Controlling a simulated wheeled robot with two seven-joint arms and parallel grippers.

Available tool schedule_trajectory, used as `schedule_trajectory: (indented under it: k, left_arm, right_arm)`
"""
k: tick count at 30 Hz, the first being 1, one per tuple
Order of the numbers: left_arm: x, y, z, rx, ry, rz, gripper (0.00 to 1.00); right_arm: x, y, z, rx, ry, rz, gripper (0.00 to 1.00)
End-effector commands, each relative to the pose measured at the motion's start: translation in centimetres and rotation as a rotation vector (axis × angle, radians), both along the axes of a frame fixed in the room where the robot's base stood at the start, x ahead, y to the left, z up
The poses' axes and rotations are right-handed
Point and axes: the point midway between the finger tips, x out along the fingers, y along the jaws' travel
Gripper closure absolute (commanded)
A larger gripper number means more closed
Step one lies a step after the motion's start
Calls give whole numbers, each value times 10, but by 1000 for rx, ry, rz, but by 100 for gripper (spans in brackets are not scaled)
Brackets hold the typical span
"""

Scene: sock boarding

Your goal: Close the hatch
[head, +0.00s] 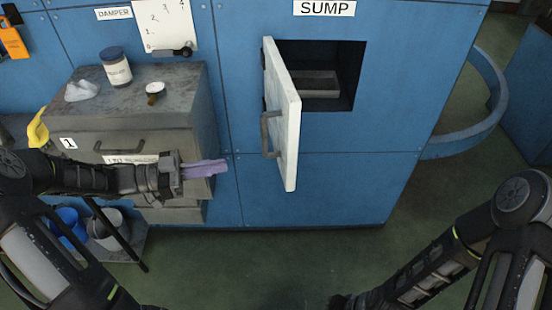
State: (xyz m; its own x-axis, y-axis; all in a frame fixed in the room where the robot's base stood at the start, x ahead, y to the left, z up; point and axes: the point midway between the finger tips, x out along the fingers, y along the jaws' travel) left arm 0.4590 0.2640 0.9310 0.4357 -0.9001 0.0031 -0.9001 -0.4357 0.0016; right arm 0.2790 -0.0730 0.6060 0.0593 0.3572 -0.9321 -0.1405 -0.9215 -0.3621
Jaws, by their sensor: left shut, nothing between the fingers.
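The hatch is a white door (284,115) under the SUMP label, hinged at the left of a dark square opening (345,75) in the blue wall. It stands open, swung out towards me, with a grey bar handle (268,134) on its face. A pale box-like shape shows inside the opening. My left gripper (222,167) is left of the door and its handle, apart from both, in front of the grey cabinet. Its purple fingers are together and empty. My right arm comes in at the lower right; its fingers do not show.
The grey cabinet (135,125) left of the hatch bears a blue-lidded jar (117,69), a small white-topped cup (155,90) and a crumpled cloth (82,90). Buckets (70,224) stand on a low shelf below. A curved blue rail (485,110) is at right. Floor before the hatch is clear.

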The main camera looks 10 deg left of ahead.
Motion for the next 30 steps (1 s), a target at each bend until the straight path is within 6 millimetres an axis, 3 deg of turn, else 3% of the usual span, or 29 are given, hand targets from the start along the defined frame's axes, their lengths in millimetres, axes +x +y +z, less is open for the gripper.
schedule_trajectory:
  k: [17,30]
  left_arm:
    - [2,-8,0,4,-1,-11,100]
    - [24,-57,2,2,0,-14,100]
  right_arm:
    - [0,0,-2,0,0,0,100]
    - [0,0,-1,0,0,0,100]
